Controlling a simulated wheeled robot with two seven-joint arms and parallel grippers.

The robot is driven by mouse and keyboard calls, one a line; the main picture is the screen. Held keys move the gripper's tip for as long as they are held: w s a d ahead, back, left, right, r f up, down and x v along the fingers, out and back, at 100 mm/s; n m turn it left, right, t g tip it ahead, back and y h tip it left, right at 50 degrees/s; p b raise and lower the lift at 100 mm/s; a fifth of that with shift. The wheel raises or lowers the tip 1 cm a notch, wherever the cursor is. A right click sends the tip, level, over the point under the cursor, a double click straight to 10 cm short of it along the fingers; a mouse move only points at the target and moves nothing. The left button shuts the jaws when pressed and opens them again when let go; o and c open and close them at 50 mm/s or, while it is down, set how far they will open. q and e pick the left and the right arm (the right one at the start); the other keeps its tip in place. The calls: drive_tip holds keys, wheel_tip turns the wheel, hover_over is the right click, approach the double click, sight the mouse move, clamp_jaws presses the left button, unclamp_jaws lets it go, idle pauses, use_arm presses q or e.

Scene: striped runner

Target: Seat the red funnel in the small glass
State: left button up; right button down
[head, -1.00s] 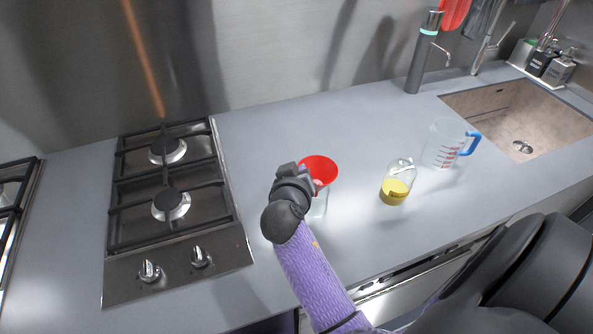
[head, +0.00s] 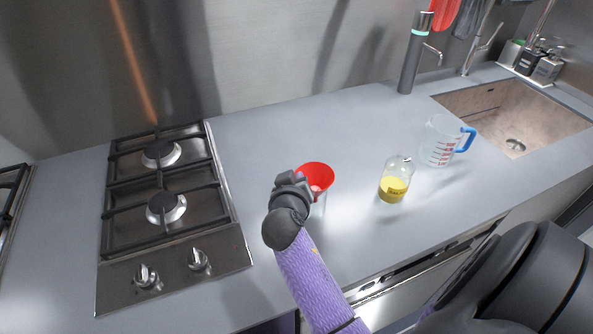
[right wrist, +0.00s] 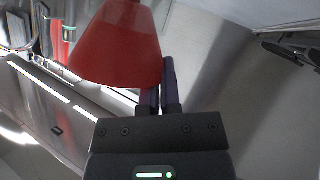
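The red funnel (head: 318,173) is upright with its wide mouth up in the head view, and it fills much of the right wrist view (right wrist: 118,45). My right gripper (head: 300,183) is at the funnel's left side; in the right wrist view its fingers (right wrist: 160,90) are close together at the funnel's wide rim. The small clear glass (head: 320,204) is under the funnel, partly hidden by it and my gripper. The spout is hard to make out through the glass, so I cannot tell whether the funnel rests on it. My left gripper is not in view.
A glass bottle of yellow liquid (head: 395,184) stands to the right, with a clear measuring jug (head: 437,147) beyond it. A gas hob (head: 165,235) lies left and a sink (head: 510,112) far right. The counter behind the funnel is clear.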

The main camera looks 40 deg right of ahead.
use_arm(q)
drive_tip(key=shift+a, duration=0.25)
use_arm(e)
drive_tip(key=shift+s+f, duration=0.1)
drive_tip(key=shift+f, duration=0.2)
drive_tip(key=c, duration=1.1)
unclamp_jaws()
drive_tip(key=o, duration=0.7)
drive_tip(key=shift+d+r, duration=0.1)
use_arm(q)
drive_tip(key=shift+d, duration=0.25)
use_arm(e)
drive_tip(key=shift+o, duration=0.2)
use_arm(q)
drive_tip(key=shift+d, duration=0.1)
use_arm(e)
drive_tip(key=shift+r, duration=0.1)
drive_tip(key=shift+r+p, duration=0.65)
drive_tip(key=shift+p, duration=0.05)
wheel_tip(320, 180, up, 4)
drive_tip(key=p, duration=0.3)
drive_tip(key=shift+f, duration=0.2)
wheel_tip(320, 180, up, 2)
drive_tip(key=p, duration=0.2)
drive_tip(key=shift+p, duration=0.3)
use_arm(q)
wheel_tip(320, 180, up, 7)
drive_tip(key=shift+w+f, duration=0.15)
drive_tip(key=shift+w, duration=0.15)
